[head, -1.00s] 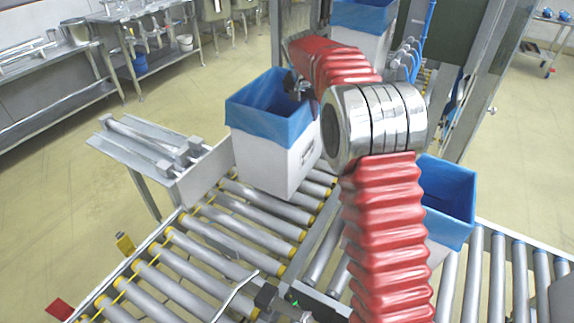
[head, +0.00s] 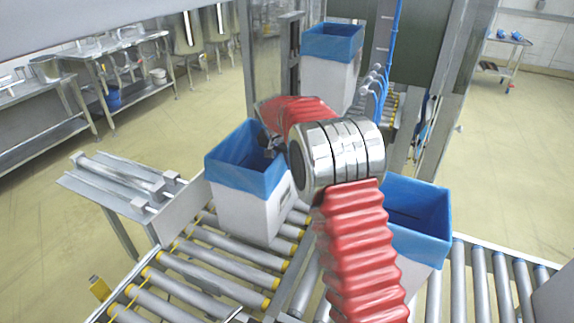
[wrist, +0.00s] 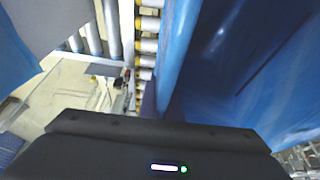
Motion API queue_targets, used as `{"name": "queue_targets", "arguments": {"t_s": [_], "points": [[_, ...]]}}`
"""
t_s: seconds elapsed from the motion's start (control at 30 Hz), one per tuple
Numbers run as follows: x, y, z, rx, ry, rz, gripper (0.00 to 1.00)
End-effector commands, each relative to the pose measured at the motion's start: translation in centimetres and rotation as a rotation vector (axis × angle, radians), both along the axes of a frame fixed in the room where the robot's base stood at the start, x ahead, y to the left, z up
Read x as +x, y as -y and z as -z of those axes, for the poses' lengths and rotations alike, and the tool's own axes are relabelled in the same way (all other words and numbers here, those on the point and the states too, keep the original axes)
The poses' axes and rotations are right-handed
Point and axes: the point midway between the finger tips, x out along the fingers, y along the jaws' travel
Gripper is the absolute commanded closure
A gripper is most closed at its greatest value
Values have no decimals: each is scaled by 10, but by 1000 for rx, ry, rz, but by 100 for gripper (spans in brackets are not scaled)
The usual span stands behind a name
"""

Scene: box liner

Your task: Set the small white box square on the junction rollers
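A white box (head: 245,215) with a blue liner (head: 235,165) over its rim stands upright on the rollers (head: 215,255) left of my arm. It looks slightly turned relative to the rollers. My gripper (head: 268,142) is at the right part of its rim, partly hidden by my red-sleeved arm. In the wrist view, blue liner (wrist: 260,70) fills the right side and a blue fold (wrist: 176,50) runs down to the dark gripper body. The fingertips are hidden, so I cannot tell whether they close on the rim.
Another blue-lined box (head: 420,215) stands right of my arm, partly hidden by it. A third blue-lined box (head: 330,80) stands at the back. A metal side tray (head: 120,185) adjoins the rollers at left. Bare rollers (head: 480,280) lie at front right.

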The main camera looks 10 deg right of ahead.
Motion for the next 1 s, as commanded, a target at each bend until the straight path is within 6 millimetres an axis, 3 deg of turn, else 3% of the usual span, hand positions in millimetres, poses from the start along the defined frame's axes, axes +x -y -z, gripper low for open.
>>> {"name": "queue_targets", "arguments": {"t_s": [0.47,0.73,1.0], "points": [[1,0,10,2,4,2,100],[0,1,11,1,2,1,79],[0,1,11,1,2,1,77]]}}
